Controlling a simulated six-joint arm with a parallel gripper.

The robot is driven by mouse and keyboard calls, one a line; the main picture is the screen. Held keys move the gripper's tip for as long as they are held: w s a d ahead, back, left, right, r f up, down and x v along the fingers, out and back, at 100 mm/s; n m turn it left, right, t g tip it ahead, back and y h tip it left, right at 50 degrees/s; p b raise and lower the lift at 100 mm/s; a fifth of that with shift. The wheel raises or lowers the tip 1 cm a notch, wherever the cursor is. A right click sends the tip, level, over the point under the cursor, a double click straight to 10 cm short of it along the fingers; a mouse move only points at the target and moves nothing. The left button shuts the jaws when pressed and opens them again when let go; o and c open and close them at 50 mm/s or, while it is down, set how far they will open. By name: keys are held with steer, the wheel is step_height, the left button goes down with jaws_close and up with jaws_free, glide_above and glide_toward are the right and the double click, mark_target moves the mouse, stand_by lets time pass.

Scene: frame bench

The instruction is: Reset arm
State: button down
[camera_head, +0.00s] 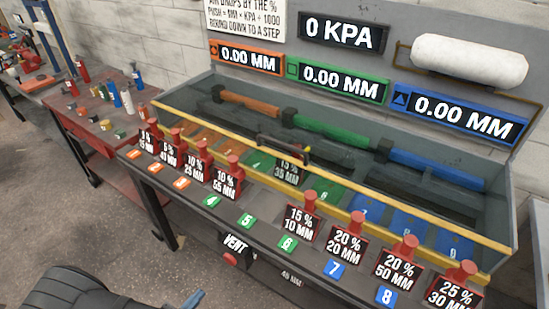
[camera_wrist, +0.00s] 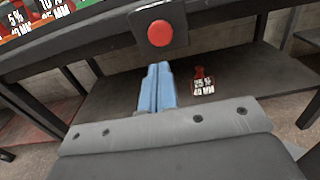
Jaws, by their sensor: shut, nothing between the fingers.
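My gripper (camera_wrist: 158,70) is shut and empty in the wrist view, its two blue fingers pressed together. The fingers point at the space under the bench front, just below a round red button (camera_wrist: 160,33) on a dark plate. In the head view the button (camera_head: 231,258) sits under the VENT label. My gripper's blue tip (camera_head: 193,299) shows at the bottom edge of the head view, left of and below the button, apart from it.
A red-topped block marked 25 % 40 MM (camera_wrist: 203,84) stands on the lower shelf. Several red-topped marked blocks, such as 20 % 50 MM (camera_head: 398,270), line the bench front. A yellow-edged trough (camera_head: 340,200) lies behind. Open floor (camera_head: 100,235) lies left of the bench.

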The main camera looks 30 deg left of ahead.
steer(key=shift+s, duration=1.85)
